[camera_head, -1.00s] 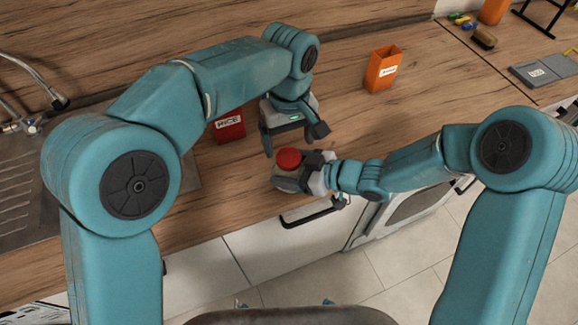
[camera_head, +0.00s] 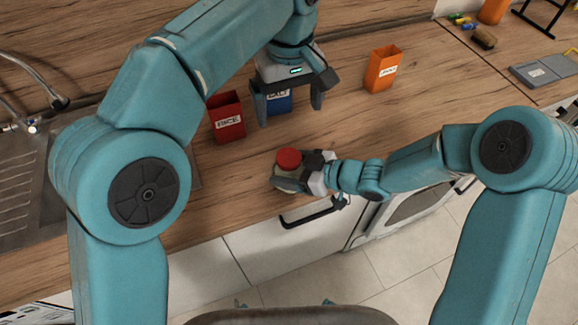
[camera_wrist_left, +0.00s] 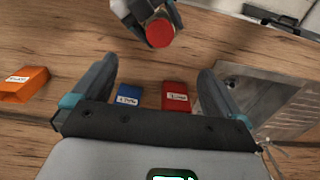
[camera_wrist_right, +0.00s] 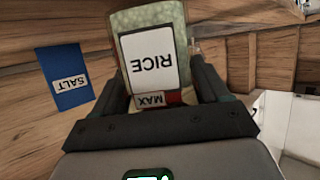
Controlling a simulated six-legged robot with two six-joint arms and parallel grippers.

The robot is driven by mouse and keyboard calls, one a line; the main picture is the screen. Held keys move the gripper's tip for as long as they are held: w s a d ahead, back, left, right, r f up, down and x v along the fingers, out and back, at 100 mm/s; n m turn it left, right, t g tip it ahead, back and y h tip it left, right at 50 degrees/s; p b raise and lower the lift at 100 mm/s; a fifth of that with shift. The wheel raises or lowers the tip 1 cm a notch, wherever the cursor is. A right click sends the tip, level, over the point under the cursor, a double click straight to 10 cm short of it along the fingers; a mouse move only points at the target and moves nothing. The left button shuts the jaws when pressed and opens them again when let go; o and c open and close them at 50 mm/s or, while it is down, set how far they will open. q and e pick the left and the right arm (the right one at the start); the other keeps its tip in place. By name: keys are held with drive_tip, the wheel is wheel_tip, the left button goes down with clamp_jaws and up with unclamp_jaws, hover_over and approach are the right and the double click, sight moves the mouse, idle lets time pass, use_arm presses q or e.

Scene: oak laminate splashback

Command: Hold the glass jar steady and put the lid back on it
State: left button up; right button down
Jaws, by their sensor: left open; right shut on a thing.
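The glass jar (camera_head: 287,174) stands upright near the counter's front edge, with pale contents. Its red lid (camera_head: 289,158) sits on top, over the mouth; whether it is fully seated I cannot tell. My right gripper (camera_head: 302,174) is shut on the jar's body from the right. In the right wrist view the jar (camera_wrist_right: 138,20) shows a RICE label between the fingers. My left gripper (camera_head: 290,110) is open and empty, above the counter and behind the jar, clear of the lid. The left wrist view shows the lid (camera_wrist_left: 160,32) beyond its fingers.
An orange container (camera_head: 382,70) stands further right. A sink (camera_head: 30,205) is at left. The counter between jar and orange container is clear.

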use_arm(q)
drive_tip(key=shift+r, duration=1.05)
